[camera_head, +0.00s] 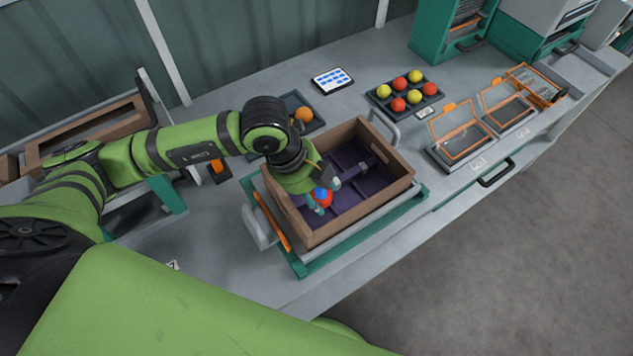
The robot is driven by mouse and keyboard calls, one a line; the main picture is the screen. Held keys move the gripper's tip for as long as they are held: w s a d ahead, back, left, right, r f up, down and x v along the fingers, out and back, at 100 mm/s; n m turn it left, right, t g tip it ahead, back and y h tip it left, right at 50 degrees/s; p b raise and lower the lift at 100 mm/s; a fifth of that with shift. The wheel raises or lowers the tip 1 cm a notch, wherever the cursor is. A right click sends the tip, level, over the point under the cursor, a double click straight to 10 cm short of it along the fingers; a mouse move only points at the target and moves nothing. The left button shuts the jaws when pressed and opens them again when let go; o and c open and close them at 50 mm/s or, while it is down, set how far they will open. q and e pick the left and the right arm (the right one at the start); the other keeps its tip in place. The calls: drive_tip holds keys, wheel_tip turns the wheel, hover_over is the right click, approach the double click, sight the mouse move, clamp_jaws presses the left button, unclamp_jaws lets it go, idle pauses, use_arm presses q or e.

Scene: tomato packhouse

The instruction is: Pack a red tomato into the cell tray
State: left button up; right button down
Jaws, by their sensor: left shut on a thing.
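The cell tray (348,205) is dark purple and divided into cells. It lies inside a brown open box (366,211) in the middle of the bench. My left gripper (320,198) reaches down into the left part of the box and is shut on a red tomato (327,203). The gripper covers much of the tomato, and a blue patch shows beside it. I cannot tell whether the tomato touches the tray floor. The cells under my arm are hidden. My right gripper is not in view.
A dark tray (434,97) of red and yellow tomatoes stands behind the box. An orange fruit (303,114) sits on a small tray behind my arm. A tablet (332,80) lies farther back. Orange-framed lidded stations (460,140) stand to the right. The box rests on a green-edged stand (345,243).

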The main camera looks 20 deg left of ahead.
use_arm(q)
drive_tip(key=shift+f+b, duration=2.6)
drive_tip(key=shift+f, duration=0.9)
drive_tip(key=o, duration=0.9)
drive_tip(key=c, duration=0.3)
drive_tip(key=shift+r, duration=0.1)
drive_tip(key=shift+c, duration=0.2)
drive_tip(key=shift+r+p, duration=2.15)
drive_tip(key=shift+r, duration=0.8)
drive_tip(key=shift+r, duration=0.1)
